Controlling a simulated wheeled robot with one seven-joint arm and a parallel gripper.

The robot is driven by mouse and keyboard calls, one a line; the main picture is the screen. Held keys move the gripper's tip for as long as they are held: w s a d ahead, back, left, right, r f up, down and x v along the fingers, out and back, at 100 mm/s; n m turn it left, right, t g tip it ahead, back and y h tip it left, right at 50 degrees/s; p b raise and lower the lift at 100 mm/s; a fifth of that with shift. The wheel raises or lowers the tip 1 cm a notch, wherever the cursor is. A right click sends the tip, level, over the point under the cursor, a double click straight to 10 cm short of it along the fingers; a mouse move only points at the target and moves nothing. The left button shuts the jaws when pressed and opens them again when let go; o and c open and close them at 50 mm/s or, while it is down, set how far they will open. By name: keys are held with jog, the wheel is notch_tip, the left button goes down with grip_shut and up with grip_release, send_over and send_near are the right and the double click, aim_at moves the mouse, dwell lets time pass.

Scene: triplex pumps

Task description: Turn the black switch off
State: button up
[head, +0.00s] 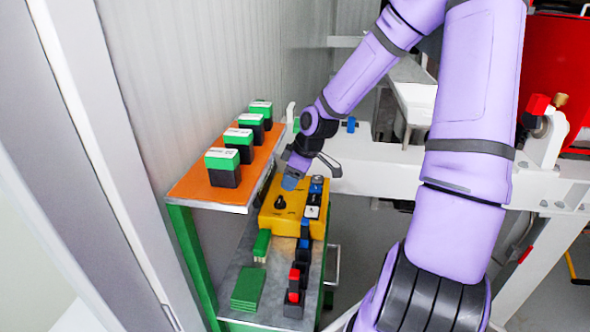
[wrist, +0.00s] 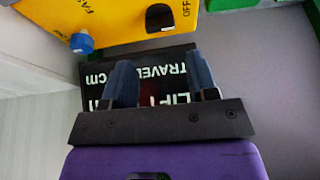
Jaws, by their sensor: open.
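The yellow control box (head: 292,222) stands on the grey lower shelf. A black rotary switch (head: 280,202) is on its top face, at the left. The switch's exact setting is unclear.
A blue knob (wrist: 82,42) is on the box. A black sign with white lettering (wrist: 150,72) is behind the fingers. Several green-and-black blocks stand on the orange shelf (head: 190,188) at left. Green pieces (head: 248,289) and a red-and-black block (head: 294,290) are in front.

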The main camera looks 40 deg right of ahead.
jog(key=shift+v, duration=1.45)
